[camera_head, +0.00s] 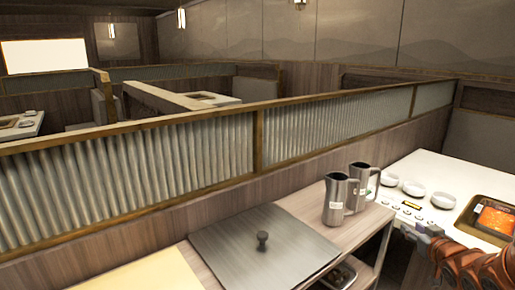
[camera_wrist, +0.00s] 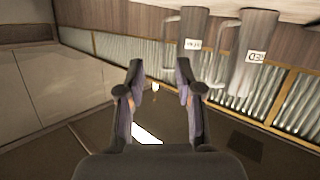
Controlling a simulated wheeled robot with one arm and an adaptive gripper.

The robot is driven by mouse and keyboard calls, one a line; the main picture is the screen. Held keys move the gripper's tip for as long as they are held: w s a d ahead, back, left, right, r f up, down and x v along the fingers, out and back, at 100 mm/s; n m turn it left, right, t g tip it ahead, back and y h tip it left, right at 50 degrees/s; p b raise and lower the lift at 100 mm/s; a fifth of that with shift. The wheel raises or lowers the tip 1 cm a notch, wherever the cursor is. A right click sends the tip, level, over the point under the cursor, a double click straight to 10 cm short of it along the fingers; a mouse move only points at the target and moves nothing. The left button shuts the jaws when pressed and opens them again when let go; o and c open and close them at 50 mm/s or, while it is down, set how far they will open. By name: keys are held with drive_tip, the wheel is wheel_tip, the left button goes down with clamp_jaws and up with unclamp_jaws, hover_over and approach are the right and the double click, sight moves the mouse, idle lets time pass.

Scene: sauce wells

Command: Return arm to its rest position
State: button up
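My arm enters at the lower right of the head view, and my gripper (camera_head: 425,230) shows there partly at the front edge of the white counter. In the wrist view my gripper (camera_wrist: 159,78) has its two fingers spread apart with nothing between them. The wrist view appears upside down. Two metal pitchers show there at the top, one (camera_wrist: 194,30) in the middle and one (camera_wrist: 250,50) with a label to its right. They are beyond the fingers and apart from them.
The nearer pitcher (camera_head: 336,200) and farther pitcher (camera_head: 361,186) stand upright on the wooden counter (camera_head: 318,206), near a lidded metal plate (camera_head: 262,260). Several white bowls (camera_head: 414,188) and an orange-glowing grill (camera_head: 495,220) are on the white counter (camera_head: 432,165). A corrugated partition (camera_head: 190,160) runs behind.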

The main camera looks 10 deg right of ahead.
drive_tip(key=s+a+r+g+y+p, duration=0.1)
drive_tip(key=s+a+g+p, duration=0.2)
drive_tip(key=s+a+g, duration=0.5)
drive_tip(key=s+a+r+g+y+p, duration=0.1)
drive_tip(key=s+a+g+p, duration=0.2)
drive_tip(key=s+a, duration=2.2)
drive_tip(key=s+g, duration=0.1)
drive_tip(key=g, duration=0.4)
drive_tip(key=shift+s+a+r+n+y, duration=0.15)
drive_tip(key=shift+s+a+n+y, duration=0.15)
drive_tip(key=shift+a+n, duration=0.1)
